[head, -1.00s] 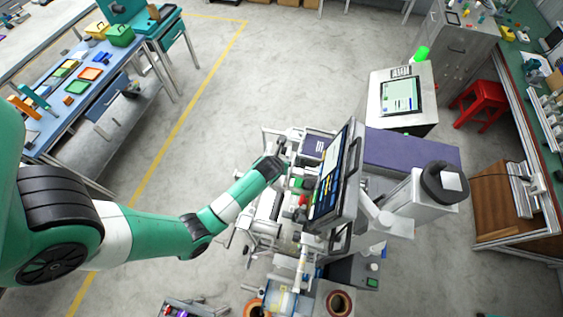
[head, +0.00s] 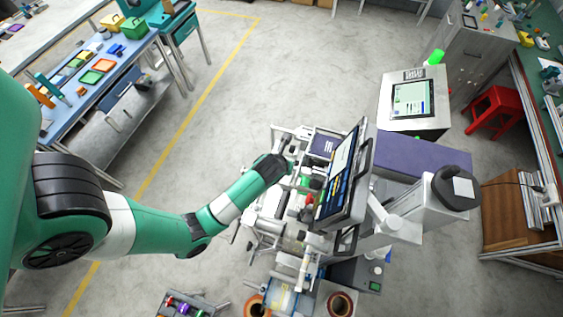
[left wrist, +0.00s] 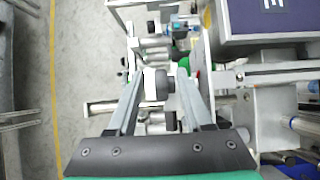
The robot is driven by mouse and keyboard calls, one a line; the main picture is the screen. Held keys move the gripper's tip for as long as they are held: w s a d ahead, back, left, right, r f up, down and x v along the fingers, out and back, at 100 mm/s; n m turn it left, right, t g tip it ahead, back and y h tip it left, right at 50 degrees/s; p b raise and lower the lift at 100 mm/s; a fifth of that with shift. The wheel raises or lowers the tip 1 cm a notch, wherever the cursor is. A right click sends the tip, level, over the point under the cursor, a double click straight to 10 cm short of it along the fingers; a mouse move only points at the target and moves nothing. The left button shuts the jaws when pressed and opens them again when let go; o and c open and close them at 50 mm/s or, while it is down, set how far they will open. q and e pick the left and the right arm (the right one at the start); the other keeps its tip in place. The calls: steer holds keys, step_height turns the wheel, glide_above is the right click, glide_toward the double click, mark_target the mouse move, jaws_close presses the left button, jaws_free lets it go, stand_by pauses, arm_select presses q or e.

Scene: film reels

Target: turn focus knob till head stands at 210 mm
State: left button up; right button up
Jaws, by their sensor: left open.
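My left gripper (head: 287,150) reaches in from the left to the near-left side of the machine (head: 300,205) in the head view. In the left wrist view the left gripper (left wrist: 160,76) is open, with one finger on each side of a dark round knob (left wrist: 158,84), which looks like the focus knob. I cannot tell whether either finger touches the knob. In the head view the knob is hidden by the gripper and the frame. No height scale is readable, so the head's position in mm cannot be told. My right gripper is not in view.
A tilted screen (head: 345,180) stands just right of the gripper. Metal rails and rollers surround the knob, and a purple box (left wrist: 265,25) is close at upper right in the left wrist view. Bare floor (head: 215,130) lies left of the machine.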

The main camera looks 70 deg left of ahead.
arm_select(q)
steer(key=v, duration=0.6)
steer(key=shift+s+d+r, duration=0.15)
steer(key=shift+r, duration=0.1)
